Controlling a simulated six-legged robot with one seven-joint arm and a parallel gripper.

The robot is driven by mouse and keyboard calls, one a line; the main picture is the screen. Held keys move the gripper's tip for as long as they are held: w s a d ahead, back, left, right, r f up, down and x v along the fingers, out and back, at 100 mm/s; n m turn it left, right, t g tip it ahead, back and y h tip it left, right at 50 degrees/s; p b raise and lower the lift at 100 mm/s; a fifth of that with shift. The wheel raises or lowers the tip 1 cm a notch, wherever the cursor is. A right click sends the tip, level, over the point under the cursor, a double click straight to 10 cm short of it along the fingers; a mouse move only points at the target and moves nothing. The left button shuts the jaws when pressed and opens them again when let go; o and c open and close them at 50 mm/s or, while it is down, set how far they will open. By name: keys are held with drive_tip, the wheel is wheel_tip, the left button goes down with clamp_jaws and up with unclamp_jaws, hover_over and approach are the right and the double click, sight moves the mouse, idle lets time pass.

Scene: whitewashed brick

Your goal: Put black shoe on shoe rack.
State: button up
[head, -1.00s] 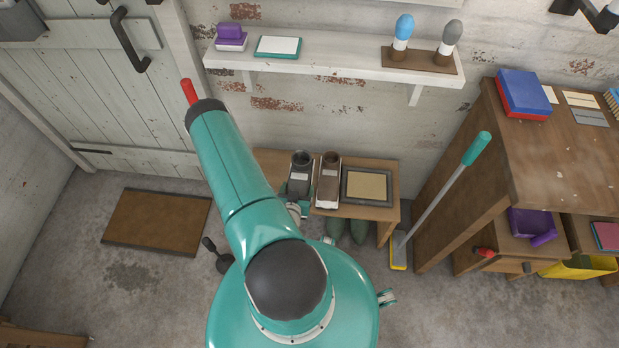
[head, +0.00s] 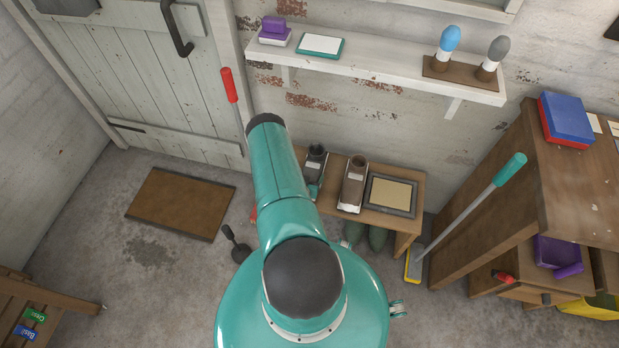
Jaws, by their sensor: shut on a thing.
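The black shoe (head: 316,164), a dark ankle-high shape with a pale patch, shows just right of my arm in the head view, above or at the left end of a low wooden bench. My gripper (head: 312,188) is mostly hidden by my arm; a bit of teal shows at the shoe's lower side, and it is shut on the shoe. I cannot tell how high the shoe is held. A low slatted wooden piece (head: 58,295) with green and blue name tags, perhaps the shoe rack, is cut off at the lower left.
A brown shoe (head: 354,180) and a framed tray (head: 391,195) sit on the bench (head: 408,222), with green boots (head: 378,238) below. A broom (head: 470,215) leans at the right. A doormat (head: 182,203) lies on open floor at the left.

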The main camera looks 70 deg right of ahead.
drive_tip(key=shift+f, duration=0.5)
drive_tip(key=o, duration=1.2)
drive_tip(key=shift+f, duration=0.1)
drive_tip(key=shift+c, duration=0.2)
drive_tip(key=v, duration=1.2)
